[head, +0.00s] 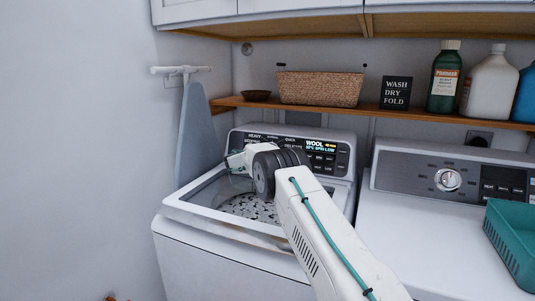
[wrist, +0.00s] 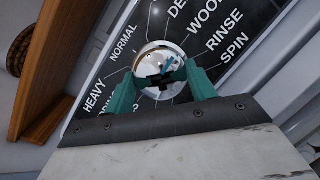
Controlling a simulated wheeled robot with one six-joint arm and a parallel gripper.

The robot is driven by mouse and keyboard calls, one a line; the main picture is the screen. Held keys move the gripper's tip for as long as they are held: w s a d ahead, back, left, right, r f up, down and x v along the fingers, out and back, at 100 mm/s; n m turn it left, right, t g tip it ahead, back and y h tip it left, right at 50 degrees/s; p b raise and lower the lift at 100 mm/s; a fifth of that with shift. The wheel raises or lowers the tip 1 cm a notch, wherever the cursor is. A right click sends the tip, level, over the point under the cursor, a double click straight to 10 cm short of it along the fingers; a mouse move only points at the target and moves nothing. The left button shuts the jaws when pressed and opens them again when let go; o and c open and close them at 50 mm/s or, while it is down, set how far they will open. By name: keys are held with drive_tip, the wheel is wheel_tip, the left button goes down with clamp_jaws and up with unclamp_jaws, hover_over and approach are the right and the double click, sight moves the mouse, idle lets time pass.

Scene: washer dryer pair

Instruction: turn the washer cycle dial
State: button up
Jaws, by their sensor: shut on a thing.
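The washer (head: 180,240) stands with its lid area open and its drum showing in the head view. Its control panel (head: 335,172) is at the back, with a lit display reading WOOL. The cycle dial (wrist: 158,52) is a round shiny metal knob in the wrist view, with cycle names such as HEAVY, NORMAL, WOOL, RINSE and SPIN around it. My gripper (wrist: 160,85) has its teal fingers on either side of the dial, shut on it. In the head view my arm hides the dial and the fingertips.
A dryer (head: 440,230) with its own dial (head: 447,179) stands to the right, with a teal basket (head: 512,240) on top. A wooden shelf (head: 390,117) above the machines holds a wicker basket (head: 320,88), a sign and several bottles. An ironing board (head: 195,130) hangs at the left.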

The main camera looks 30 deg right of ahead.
drive_tip(key=m+g, duration=0.1)
drive_tip(key=m, duration=0.2)
drive_tip(key=m+g+y, duration=0.1)
drive_tip(key=m, duration=0.3)
drive_tip(key=shift+r, duration=0.1)
idle(0.4)
drive_tip(key=o, duration=1)
drive_tip(key=shift+v, duration=3.9)
drive_tip(key=shift+r, duration=0.2)
